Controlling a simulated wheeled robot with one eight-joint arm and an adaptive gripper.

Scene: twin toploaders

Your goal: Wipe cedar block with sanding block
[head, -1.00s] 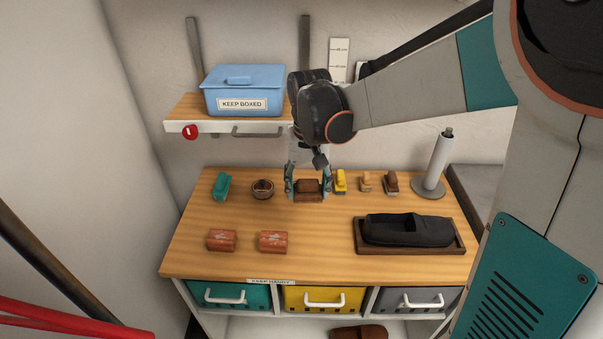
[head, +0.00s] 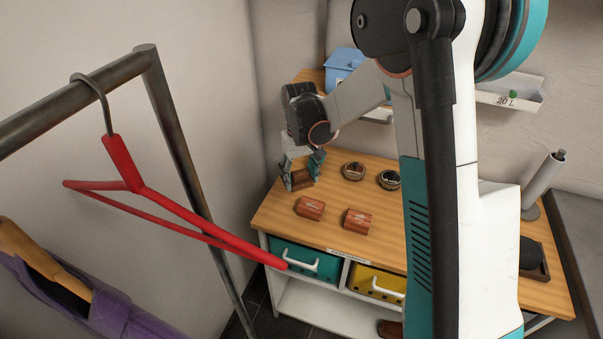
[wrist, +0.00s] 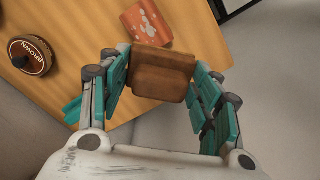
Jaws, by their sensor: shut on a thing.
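My gripper (head: 302,174) is shut on a brown two-tone block, apparently the sanding block (head: 300,179). It holds the block over the left back part of the wooden worktop. In the wrist view the sanding block (wrist: 162,75) sits between the teal fingers. Two reddish cedar blocks, a left one (head: 310,208) and a right one (head: 357,221), lie near the front edge, apart from the gripper. One cedar block with pale smudges (wrist: 147,22) shows beyond the held block in the wrist view. I cannot tell whether the held block touches the worktop.
Two round tins (head: 353,171) (head: 390,180) stand right of my gripper. A red hanger (head: 130,175) on a metal rail stands at left front. A blue box (head: 343,65) sits on the shelf.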

